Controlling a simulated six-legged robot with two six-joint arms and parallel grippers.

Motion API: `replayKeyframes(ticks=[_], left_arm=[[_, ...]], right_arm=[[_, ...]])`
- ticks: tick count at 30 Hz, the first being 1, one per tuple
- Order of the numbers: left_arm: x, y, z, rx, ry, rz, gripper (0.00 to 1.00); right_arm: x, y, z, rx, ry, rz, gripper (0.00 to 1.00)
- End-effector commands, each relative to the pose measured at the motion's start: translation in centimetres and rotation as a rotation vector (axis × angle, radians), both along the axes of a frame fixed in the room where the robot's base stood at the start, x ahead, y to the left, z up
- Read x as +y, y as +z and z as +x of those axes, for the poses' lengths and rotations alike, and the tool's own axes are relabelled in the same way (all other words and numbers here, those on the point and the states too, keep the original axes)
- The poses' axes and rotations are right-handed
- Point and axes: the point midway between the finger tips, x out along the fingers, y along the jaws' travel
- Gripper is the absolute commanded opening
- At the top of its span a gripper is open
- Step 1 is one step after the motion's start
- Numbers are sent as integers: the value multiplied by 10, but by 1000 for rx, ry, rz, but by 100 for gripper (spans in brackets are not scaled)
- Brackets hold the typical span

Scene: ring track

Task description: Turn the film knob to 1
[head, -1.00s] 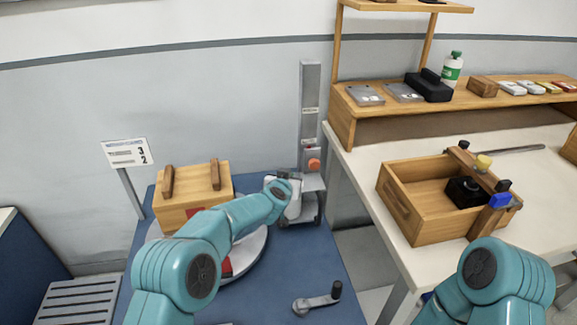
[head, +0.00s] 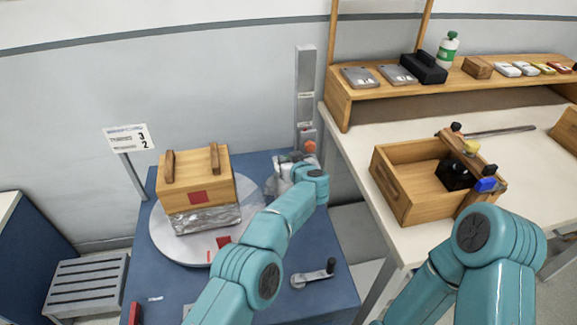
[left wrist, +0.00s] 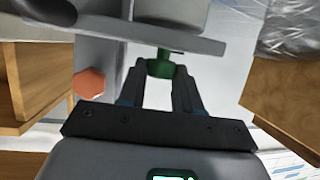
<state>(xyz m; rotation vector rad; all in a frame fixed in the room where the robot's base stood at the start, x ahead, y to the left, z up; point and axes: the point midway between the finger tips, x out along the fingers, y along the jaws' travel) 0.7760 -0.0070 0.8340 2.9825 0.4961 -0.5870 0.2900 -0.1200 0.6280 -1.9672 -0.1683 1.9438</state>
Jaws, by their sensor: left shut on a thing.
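A green knob (left wrist: 160,66) sits under a grey plate (left wrist: 120,33) in the left wrist view. My left gripper (left wrist: 160,78) is shut on this knob, with one finger on each side. Any number or mark on it cannot be read. An orange knob (left wrist: 89,84) is to the left; it also shows low on the grey mast (head: 310,146) in the head view. There my left wrist covers the green knob. A sign (head: 129,137) left of the turntable shows 3 and 2. My right arm is at the lower right, its gripper out of view.
A wooden box (head: 195,180) with film around its lower part stands on the white turntable (head: 170,247). A crank (head: 313,274) is on the blue top. The white bench (head: 350,150) with an open wooden crate (head: 400,190) is to the right.

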Motion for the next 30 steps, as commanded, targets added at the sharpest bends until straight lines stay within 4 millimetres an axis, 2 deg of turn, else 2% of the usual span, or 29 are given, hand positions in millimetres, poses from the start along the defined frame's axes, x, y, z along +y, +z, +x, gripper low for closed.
replayKeyframes(ticks=[13,14,16,30], left_arm=[[0,2,0,0,9,-4,3],[0,2,0,0,9,-4,37],[0,2,0,1,9,-3,59],[1,3,-1,3,8,-2,59]], right_arm=[[0,-3,0,-1,0,0,43],[0,-3,0,-1,0,0,43],[0,-3,0,-1,0,0,43],[0,0,0,-1,0,0,43]])
